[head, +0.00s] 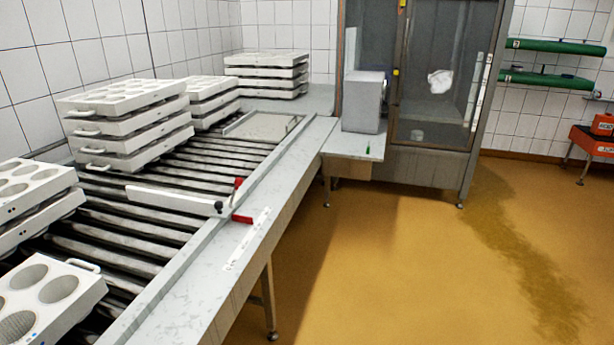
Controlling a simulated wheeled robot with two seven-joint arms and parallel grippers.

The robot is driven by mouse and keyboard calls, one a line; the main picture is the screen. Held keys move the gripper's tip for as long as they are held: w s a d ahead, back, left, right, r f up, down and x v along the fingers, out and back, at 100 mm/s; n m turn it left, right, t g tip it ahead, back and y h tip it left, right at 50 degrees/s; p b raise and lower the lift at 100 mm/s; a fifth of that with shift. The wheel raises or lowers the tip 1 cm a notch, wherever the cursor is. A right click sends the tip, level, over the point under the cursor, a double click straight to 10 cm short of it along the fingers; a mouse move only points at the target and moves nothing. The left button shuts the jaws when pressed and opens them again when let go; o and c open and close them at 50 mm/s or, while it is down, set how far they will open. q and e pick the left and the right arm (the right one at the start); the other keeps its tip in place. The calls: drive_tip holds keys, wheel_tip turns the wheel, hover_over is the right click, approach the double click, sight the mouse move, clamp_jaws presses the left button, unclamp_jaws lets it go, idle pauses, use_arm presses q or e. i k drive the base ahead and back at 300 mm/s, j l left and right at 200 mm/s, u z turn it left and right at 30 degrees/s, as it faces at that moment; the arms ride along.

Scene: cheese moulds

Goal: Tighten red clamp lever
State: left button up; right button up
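A small red lever (238,183) stands upright at the near edge of the roller conveyor (150,215). A second red piece (242,219) lies flat on the conveyor's grey side ledge, just below it. A white bar (172,199) reaches across the rollers and ends at a dark knob (218,205) beside these red parts. Which red part is the clamp lever, and how tight it is, I cannot tell at this size. Neither of my grippers is in view.
Stacks of white cheese moulds (125,128) stand on the rollers at left and back. A flat plate (262,126) lies farther along. A grey box (364,102) stands on a side shelf by a glass-doored cabinet (437,85). The yellow floor (400,270) at right is clear.

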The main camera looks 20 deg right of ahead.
sight(239, 182)
drive_tip(key=z, duration=0.15)
drive_tip(key=i+l+u, duration=0.1)
drive_tip(key=u, duration=0.35)
drive_tip(key=i+l+u, duration=0.1)
drive_tip(key=l+u, duration=0.15)
drive_tip(key=u, duration=0.15)
drive_tip(key=l+u, duration=0.25)
drive_tip(key=u, duration=0.2)
drive_tip(key=i, duration=0.05)
